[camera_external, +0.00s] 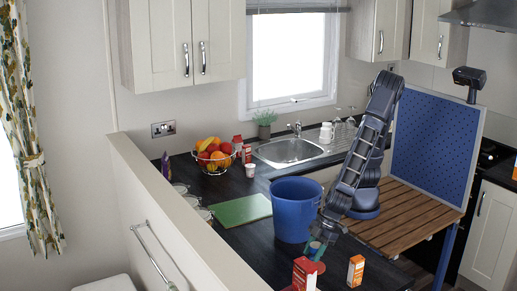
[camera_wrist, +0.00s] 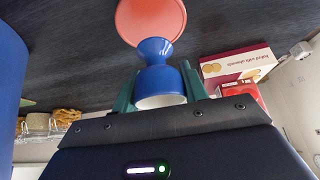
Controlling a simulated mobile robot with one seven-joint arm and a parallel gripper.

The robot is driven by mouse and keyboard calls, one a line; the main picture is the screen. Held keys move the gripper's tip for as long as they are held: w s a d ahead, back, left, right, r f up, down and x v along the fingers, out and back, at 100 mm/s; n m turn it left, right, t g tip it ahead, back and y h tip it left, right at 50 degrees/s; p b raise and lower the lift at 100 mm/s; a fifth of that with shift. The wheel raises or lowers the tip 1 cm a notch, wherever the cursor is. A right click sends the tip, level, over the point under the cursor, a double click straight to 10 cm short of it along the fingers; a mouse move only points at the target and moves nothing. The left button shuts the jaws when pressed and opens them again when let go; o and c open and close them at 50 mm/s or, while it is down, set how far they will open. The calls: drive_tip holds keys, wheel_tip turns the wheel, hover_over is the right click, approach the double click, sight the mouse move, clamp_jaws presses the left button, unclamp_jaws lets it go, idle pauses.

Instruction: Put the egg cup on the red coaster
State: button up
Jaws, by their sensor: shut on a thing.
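A blue egg cup (camera_wrist: 158,72) is between the two green fingers of my gripper (camera_wrist: 158,92) in the wrist view, and the fingers are shut on it. A round red coaster (camera_wrist: 148,15) lies on the dark worktop beyond the cup, and the cup's end overlaps its edge in the picture. In the external view my gripper (camera_external: 316,247) is low over the worktop, just in front of the blue bucket. The coaster (camera_external: 320,267) shows partly right beside it. The egg cup is small there, and I cannot tell whether it touches the coaster.
A large blue bucket (camera_external: 295,208) stands close behind my gripper. A green board (camera_external: 242,211), a fruit bowl (camera_external: 214,158) and a sink (camera_external: 288,151) are farther back.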

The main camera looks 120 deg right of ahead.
drive_tip(key=shift+f, duration=1.8)
drive_tip(key=shift+f, duration=0.1)
drive_tip(key=o, duration=1)
drive_tip(key=v, duration=1.2)
drive_tip(key=shift+d, duration=0.1)
